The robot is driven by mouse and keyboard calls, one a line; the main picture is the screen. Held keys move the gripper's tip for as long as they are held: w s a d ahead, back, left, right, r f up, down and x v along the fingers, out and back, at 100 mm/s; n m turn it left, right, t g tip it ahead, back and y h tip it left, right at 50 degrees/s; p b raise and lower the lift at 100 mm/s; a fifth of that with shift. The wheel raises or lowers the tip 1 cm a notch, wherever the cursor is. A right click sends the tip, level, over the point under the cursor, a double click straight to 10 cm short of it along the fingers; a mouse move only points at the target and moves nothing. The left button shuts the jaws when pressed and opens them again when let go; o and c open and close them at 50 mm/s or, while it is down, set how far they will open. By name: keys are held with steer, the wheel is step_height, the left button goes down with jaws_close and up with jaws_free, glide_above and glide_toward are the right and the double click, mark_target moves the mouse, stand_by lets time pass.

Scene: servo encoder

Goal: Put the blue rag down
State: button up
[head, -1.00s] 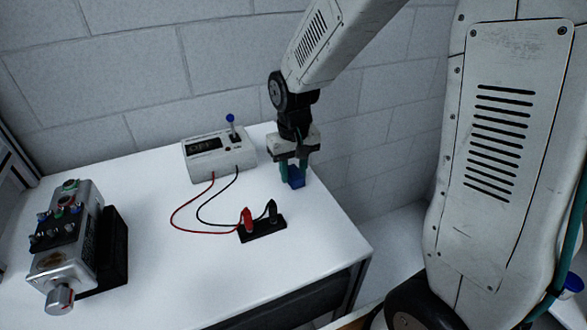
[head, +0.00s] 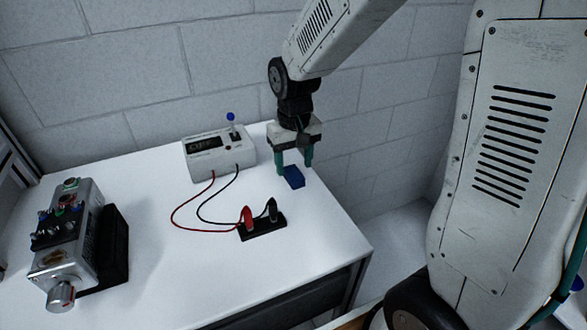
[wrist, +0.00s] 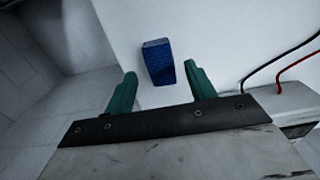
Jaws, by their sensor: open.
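The blue rag (head: 293,177) is a small dark blue block lying on the white table (head: 150,275) near its right edge. It also shows in the wrist view (wrist: 159,62), resting on the white surface beyond the fingertips. My gripper (head: 294,166) is open just above and behind the rag. Its two green fingers are apart and stand clear of the rag in the wrist view (wrist: 160,75), with nothing between them.
A white meter box (head: 218,156) with a blue-knobbed switch stands left of the gripper. Red and black wires run from it to a black terminal block (head: 263,228). A metal servo unit (head: 68,240) stands at the left. The table's right edge is close to the rag.

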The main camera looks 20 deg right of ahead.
mark_target(294, 173)
step_height(294, 173, up, 10)
steer(key=s+d+r, duration=0.1)
steer(key=s, duration=1)
steer(key=s+d+r+t, duration=0.1)
steer(key=s+d+r, duration=0.1)
steer(key=s, duration=1)
steer(key=shift+s+r, duration=0.15)
steer(key=shift+r, duration=0.1)
steer(key=shift+o, duration=0.6)
steer(key=shift+a, duration=0.1)
